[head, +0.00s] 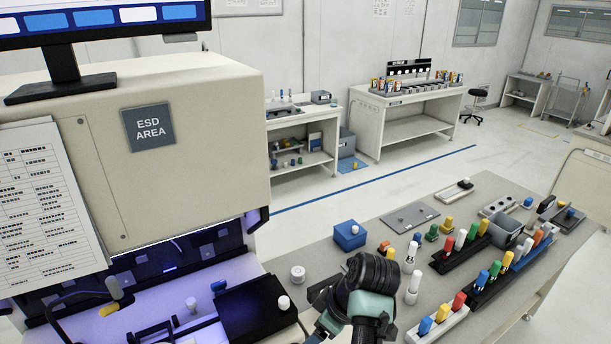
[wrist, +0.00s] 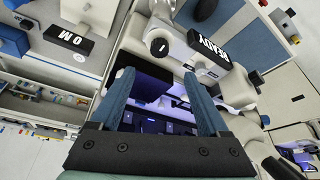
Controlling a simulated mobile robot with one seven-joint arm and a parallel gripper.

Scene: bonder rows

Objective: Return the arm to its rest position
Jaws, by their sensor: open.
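My gripper (wrist: 158,78) shows in the wrist view with its two blue fingers wide apart and nothing between them. Beyond the fingers lies the lit, violet-tinted bay of a machine, with pale machine parts around it. In the head view my arm (head: 366,286), dark and teal, is at the bottom middle, in front of the grey worktable. The fingers cannot be made out in the head view, and no contact with any object shows.
The grey worktable (head: 330,262) carries a blue box (head: 349,235), a white spool (head: 298,273) and racks of coloured bottles right of my arm. A large cream machine (head: 190,165) stands on the left, its lit bay below. Open floor lies behind the table.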

